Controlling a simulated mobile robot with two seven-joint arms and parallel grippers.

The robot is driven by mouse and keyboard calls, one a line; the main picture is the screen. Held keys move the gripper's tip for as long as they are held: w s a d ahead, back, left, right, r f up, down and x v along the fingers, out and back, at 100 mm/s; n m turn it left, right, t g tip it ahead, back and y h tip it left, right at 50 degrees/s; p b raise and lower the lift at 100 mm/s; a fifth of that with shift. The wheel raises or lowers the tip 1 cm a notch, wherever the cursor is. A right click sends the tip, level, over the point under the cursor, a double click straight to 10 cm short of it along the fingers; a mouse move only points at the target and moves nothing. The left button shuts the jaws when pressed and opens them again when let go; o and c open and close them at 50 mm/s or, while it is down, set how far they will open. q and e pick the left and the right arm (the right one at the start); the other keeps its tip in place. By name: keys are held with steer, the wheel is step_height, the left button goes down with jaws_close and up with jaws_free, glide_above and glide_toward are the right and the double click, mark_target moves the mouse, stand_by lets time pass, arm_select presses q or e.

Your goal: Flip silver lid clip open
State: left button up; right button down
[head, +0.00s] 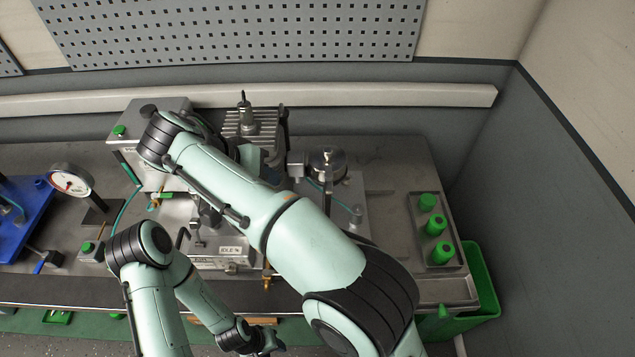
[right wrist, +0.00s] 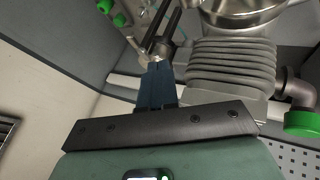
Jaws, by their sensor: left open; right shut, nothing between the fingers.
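In the right wrist view my right gripper (right wrist: 157,62) is shut and empty. Its dark blue fingertips are beside a small black forked part (right wrist: 165,32) with a bit of bright metal; I cannot tell if they touch. A silver round pot-like housing (right wrist: 240,12) is at the top of this view. I cannot clearly make out the silver lid clip. In the head view the right hand is mostly hidden behind my right arm, near the middle of the engine rig. My left gripper (head: 266,342) is low at the bottom of the head view, open, in front of the bench.
A ribbed engine cylinder (head: 246,124) stands at the back; it also shows in the right wrist view (right wrist: 232,66). A tray (head: 415,215) with green-topped items is at the right, beside a green bin (head: 486,275). A dial gauge (head: 70,181) stands at the left.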

mark_target(329, 179)
arm_select(q)
steer(key=shift+s, duration=0.1)
steer(key=s+f+b, duration=0.2)
steer(key=shift+s+f, duration=0.3)
steer(key=shift+s, duration=0.05)
arm_select(e)
steer(key=w+d+f, duration=0.3)
steer(key=d+f, duration=0.5)
steer(key=shift+w+d, duration=0.35)
steer(key=shift+w, duration=0.05)
arm_select(q)
steer(key=shift+s+f+b, duration=0.35)
steer(key=shift+s+f, duration=0.15)
arm_select(e)
steer(key=shift+s+d+n, duration=0.15)
steer(key=shift+s+n, duration=0.05)
steer(key=shift+n, duration=0.1)
